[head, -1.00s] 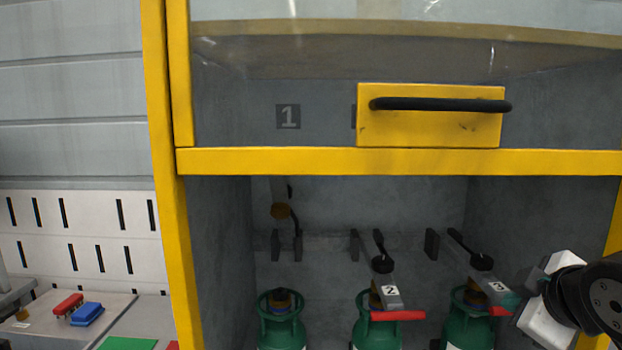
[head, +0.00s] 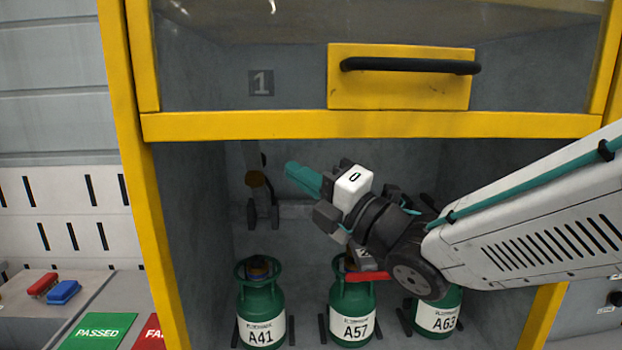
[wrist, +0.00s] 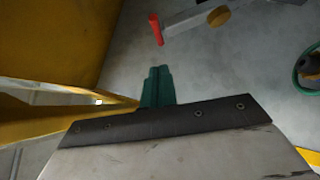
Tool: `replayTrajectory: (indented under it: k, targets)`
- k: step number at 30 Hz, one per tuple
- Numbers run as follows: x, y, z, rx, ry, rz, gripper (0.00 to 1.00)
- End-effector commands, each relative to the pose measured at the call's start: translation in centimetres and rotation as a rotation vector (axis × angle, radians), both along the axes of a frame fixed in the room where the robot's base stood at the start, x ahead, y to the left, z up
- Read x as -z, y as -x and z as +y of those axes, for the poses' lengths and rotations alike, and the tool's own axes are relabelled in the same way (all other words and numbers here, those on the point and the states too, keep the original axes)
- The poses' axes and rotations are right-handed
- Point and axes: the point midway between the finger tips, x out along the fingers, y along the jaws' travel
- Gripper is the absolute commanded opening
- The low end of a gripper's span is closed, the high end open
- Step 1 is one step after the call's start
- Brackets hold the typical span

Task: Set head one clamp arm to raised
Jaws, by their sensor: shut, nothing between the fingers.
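Head one's clamp arm (head: 251,157) stands upright against the back wall, above the left green cylinder A41 (head: 261,302). Its brown pad (head: 257,180) is well clear of the cylinder. In the wrist view the arm (wrist: 190,22) shows as a grey bar with a red grip (wrist: 156,29) and a brown pad (wrist: 217,16). My gripper (head: 290,168) is shut and empty, its teal fingers just right of the raised arm. In the wrist view the fingers (wrist: 157,72) point toward the red grip with a gap between.
Head two's red grip (head: 368,277) is low, partly behind my wrist. The yellow frame bar (head: 370,124) and raised clear guard with its black handle (head: 410,66) are above my gripper.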

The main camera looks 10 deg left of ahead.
Motion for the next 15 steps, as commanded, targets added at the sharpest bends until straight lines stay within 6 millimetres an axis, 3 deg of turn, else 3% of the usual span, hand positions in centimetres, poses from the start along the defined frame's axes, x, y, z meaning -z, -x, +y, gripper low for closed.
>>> replayTrajectory:
  k: [8,15]
  targets:
    - [-1.8,-2.7,5.1,-0.002,0.000,0.003,0.00]
    - [-3.1,-5.6,5.6,0.002,0.000,0.002,0.00]
